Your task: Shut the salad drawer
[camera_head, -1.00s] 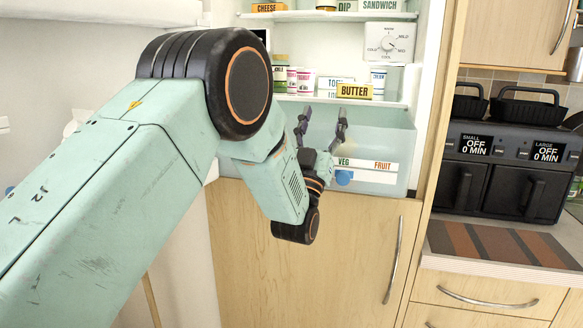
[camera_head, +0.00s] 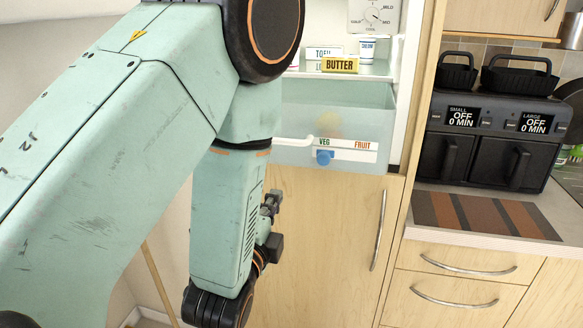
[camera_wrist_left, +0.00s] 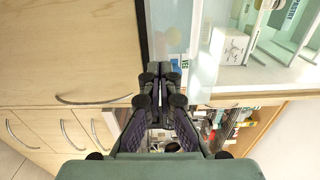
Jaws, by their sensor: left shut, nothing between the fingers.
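The salad drawer (camera_head: 300,158) is a translucent pale-blue bin under the fridge's glass shelf. It seems to stick out in front of the shelf, above the wooden door. Its front has a white VEG and FRUIT strip with a blue slider (camera_head: 324,157). A blurred yellowish shape shows through it. My left gripper (camera_head: 271,200) is below and left of the drawer front, partly hidden by my forearm. In the left wrist view its fingers (camera_wrist_left: 162,72) are together and empty, with part of the drawer (camera_wrist_left: 172,28) beyond them. I cannot tell whether they touch it. My right gripper is out of view.
A yellow BUTTER box (camera_head: 340,65) stands on the shelf above the drawer. A wooden cupboard door (camera_head: 320,230) with a long handle (camera_head: 378,230) is below. A black air fryer (camera_head: 485,145) stands on the counter at right. The floor side in front is partly hidden by my arm.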

